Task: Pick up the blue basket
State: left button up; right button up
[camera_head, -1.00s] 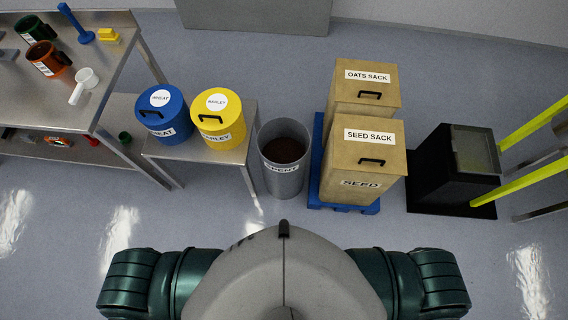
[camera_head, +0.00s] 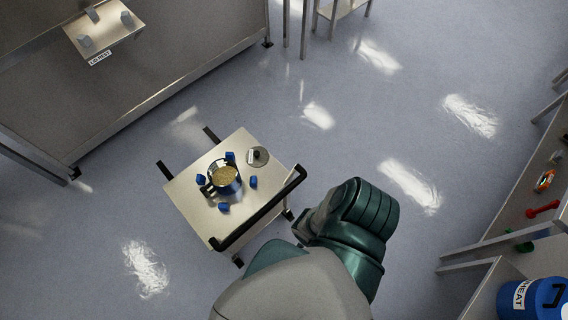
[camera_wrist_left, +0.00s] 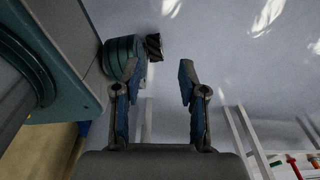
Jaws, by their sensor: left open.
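A blue round container with pale yellow contents (camera_head: 224,175), which looks like the blue basket, sits on a small cart (camera_head: 192,197) in the head view. A dark handle or bracket shows on its left side. Several small blue pieces stand around it on the cart top. My left gripper (camera_wrist_left: 160,78) is open and empty in the left wrist view, with bare floor beyond its fingers. The basket does not show in that view. In the head view my teal arm parts are right of the cart, apart from it; no gripper fingers show there.
The cart has a dark push handle (camera_head: 262,208) on its near right side and a round lid-like disc (camera_head: 258,156) on top. A large metal bench (camera_head: 150,75) stands at upper left. A shelf with a blue wheat bin (camera_head: 532,300) is at right. Open floor lies between.

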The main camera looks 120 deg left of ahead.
aim_at(222, 173)
jog(key=l+u, duration=0.15)
jog(key=u, duration=2.1)
